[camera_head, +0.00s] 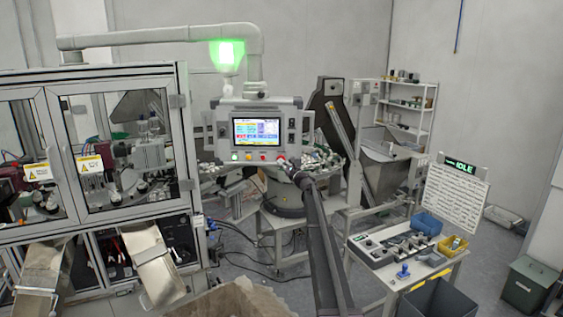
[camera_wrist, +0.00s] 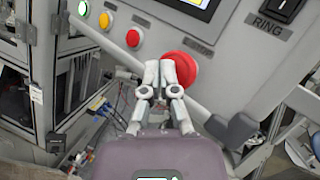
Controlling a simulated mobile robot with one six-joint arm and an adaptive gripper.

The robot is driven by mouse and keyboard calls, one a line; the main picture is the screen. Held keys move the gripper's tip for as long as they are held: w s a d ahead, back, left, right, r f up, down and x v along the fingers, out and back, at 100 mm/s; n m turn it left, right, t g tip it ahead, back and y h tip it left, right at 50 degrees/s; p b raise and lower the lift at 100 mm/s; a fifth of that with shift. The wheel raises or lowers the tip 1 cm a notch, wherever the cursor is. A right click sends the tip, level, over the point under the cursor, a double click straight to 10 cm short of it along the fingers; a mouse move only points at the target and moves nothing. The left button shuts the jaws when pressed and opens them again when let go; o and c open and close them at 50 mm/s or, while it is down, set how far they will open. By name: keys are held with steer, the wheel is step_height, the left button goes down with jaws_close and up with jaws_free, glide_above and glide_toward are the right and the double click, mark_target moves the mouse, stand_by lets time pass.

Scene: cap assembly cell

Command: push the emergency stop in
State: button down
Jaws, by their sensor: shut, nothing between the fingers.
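The emergency stop is a round red mushroom button (camera_wrist: 183,66) on the grey control panel, below the screen, in the wrist view. My gripper (camera_wrist: 166,66) is shut and empty, with its fingertips in front of the button's left part and overlapping it in the picture. I cannot tell whether the fingertips touch the button or how far in it sits. In the head view my gripper (camera_head: 284,162) reaches the lower right corner of the control panel (camera_head: 222,131) and covers the button there.
A black switch marked RING (camera_wrist: 284,8) is at upper right. A grey handle bar (camera_wrist: 150,90) runs below the buttons. A green lamp (camera_head: 227,55) is lit above.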

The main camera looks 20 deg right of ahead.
steer(key=shift+w+d, duration=0.15)
steer(key=shift+w, duration=0.2)
stand_by(0.6)
steer(key=shift+s, duration=0.15)
steer(key=shift+s+a, duration=0.4)
steer(key=shift+s, duration=0.25)
steer(key=s, duration=0.1)
steer(key=s+a, duration=0.1)
steer(key=s, duration=0.1)
steer(key=s+a, duration=0.1)
steer(key=shift+s, duration=0.25)
stand_by(0.5)
stand_by(0.3)
